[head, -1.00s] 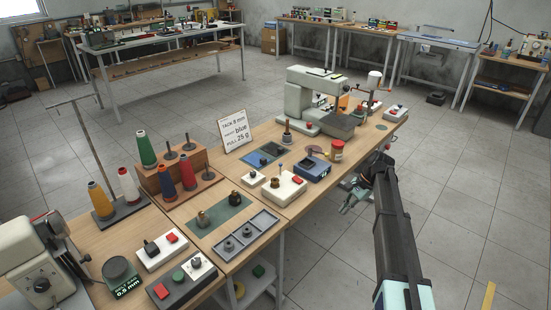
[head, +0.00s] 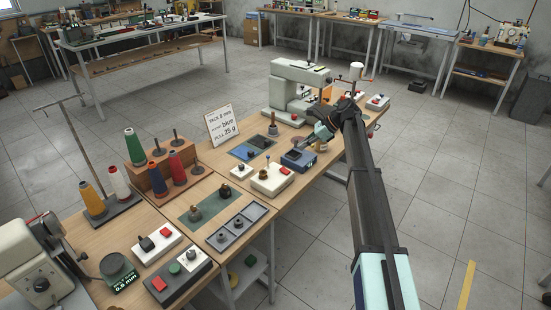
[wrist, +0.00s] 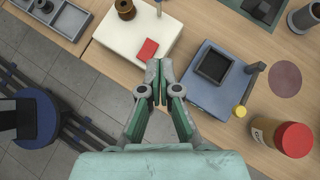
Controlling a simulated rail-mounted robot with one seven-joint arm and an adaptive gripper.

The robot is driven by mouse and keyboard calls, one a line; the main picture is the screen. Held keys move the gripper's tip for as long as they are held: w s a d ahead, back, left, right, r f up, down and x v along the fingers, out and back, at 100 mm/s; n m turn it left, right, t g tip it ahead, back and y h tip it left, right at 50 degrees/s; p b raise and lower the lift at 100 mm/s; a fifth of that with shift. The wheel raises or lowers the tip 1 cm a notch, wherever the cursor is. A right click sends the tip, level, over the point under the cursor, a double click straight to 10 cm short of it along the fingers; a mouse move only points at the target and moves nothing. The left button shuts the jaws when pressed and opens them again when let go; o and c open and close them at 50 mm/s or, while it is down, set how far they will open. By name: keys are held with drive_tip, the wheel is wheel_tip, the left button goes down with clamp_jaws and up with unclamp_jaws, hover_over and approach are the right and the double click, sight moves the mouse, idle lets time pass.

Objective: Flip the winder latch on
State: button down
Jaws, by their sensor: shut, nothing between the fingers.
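Which part is the winder latch I cannot tell for certain. A white box (head: 258,187) with a flat red button (head: 285,170) and a small brown spool-like post stands at the bench's front edge. In the wrist view the box (wrist: 115,38) is at upper left, with its red button (wrist: 147,49) and post (wrist: 125,9).
A jar with a red lid (wrist: 294,139) and a purple disc (wrist: 285,79) lie right of the blue-grey box. A sewing machine (head: 290,85) stands farther back. A grey tray (head: 237,226) and several other button boxes stand nearer. Floor is open beyond the bench front.

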sight(268, 161)
drive_tip(key=p+x, duration=0.2)
drive_tip(key=x, duration=0.7)
drive_tip(key=shift+a+f, duration=0.15)
drive_tip(key=shift+a, duration=0.15)
drive_tip(key=shift+a+f+p, duration=0.2)
drive_tip(key=shift+a+p, duration=0.7)
drive_tip(key=shift+a, duration=1.15)
